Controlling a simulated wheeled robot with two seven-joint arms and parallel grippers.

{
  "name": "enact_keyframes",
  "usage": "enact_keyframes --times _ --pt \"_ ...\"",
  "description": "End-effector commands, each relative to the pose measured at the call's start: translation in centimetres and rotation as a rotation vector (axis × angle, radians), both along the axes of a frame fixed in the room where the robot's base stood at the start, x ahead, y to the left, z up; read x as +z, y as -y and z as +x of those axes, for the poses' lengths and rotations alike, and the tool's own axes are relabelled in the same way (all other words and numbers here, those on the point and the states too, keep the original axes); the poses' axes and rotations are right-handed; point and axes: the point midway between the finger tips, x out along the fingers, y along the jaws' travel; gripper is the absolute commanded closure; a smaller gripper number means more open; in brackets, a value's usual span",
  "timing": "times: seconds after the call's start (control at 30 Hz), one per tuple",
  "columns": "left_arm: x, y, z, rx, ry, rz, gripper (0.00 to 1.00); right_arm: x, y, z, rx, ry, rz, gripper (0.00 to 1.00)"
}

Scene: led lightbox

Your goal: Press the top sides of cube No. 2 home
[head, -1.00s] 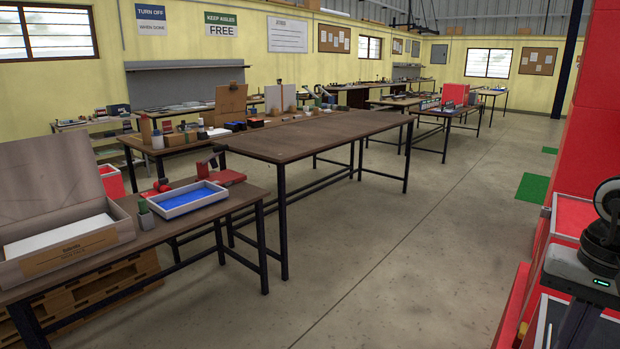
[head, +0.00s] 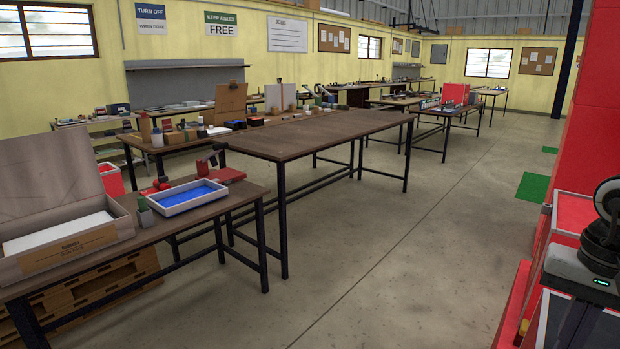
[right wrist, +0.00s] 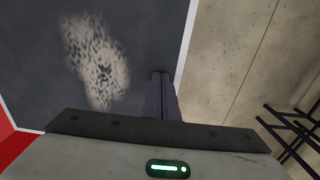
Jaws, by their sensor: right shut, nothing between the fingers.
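I cannot make out cube No. 2 in either view. My right gripper (right wrist: 160,76) is shut and empty in the right wrist view, its fingers together over a dark grey surface (right wrist: 45,50) with a light edge. A pale speckled patch (right wrist: 100,65) shows on that surface. I cannot tell whether the fingertips touch it. In the head view, part of my right arm shows at the lower right edge, in front of red cabinets (head: 585,215). My left gripper is in neither view.
An open cardboard box (head: 75,248) and a white tray with a blue inside (head: 165,208) stand on a bench at left. A large wooden table (head: 320,138) has a mostly bare top.

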Motion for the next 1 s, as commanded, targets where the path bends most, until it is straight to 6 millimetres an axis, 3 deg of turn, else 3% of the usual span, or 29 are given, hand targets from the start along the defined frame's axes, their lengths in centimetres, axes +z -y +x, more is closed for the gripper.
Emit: enact_keyframes --times 0.43,0.8,1.0 --pt "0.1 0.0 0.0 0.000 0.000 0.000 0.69 -0.1 0.0 -0.2 0.000 -0.005 0.002 1.00" --pt "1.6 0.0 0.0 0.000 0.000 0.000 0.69 2.9 0.0 -0.1 -0.001 -0.003 0.001 1.00" --pt "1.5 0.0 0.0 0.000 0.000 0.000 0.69 2.9 0.0 -0.1 -0.001 -0.003 0.001 1.00"
